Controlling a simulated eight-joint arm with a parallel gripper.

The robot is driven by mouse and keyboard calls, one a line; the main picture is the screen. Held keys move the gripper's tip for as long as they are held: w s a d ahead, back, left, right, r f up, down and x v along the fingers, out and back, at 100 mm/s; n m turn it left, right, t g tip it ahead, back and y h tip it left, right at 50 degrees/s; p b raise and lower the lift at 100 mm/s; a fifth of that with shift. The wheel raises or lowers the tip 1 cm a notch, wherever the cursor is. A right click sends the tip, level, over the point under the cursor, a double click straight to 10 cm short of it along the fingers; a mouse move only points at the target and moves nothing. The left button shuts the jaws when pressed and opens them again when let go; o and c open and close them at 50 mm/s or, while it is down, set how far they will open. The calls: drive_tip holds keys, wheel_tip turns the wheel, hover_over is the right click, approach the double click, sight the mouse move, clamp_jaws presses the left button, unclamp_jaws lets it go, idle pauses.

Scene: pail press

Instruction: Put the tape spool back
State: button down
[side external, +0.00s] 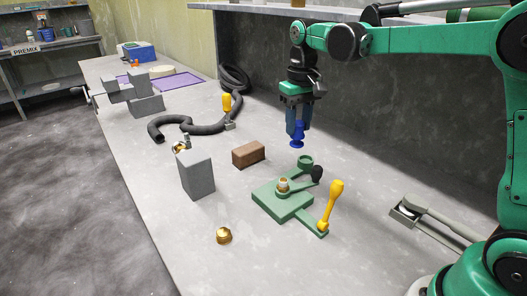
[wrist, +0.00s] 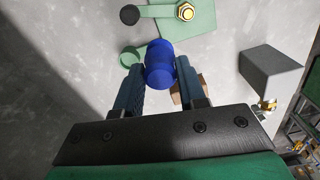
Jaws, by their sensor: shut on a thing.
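A blue tape spool (side external: 297,139) hangs in my gripper (side external: 297,125) above the bench. In the wrist view the spool (wrist: 160,64) sits between the two fingertips of my gripper (wrist: 160,75), which is shut on it. The cup (wrist: 130,56) shows just left of the spool in the wrist view. The spool is clear of the fixture in the side view.
A yellow-handled lever (side external: 333,202) and a black knob (side external: 316,173) rise from the fixture. A brown block (side external: 248,153), a grey block (side external: 196,175) and a brass nut (side external: 224,236) stand to the left. A black hose (side external: 205,128) and a wall lie behind.

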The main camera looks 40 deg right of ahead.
drive_tip(key=s+a+r+n, duration=0.1)
drive_tip(key=s+a+r, duration=0.1)
drive_tip(key=s+a, duration=0.2)
drive_tip(key=shift+a+r+n, duration=0.25)
drive_tip(key=shift+a+n, duration=0.05)
drive_tip(key=shift+n, duration=0.1)
idle(2.1)
drive_tip(key=w+a+r+n, duration=0.1)
drive_tip(key=w+a+r, duration=0.15)
drive_tip(key=a, duration=0.45)
drive_tip(key=w+a+r+n, duration=0.1)
drive_tip(key=w+a+r, duration=0.15)
drive_tip(key=a, duration=0.45)
wheel_tip(320, 180, down, 20)
drive_tip(key=shift+r, duration=0.1)
drive_tip(key=c, duration=0.5)
unclamp_jaws()
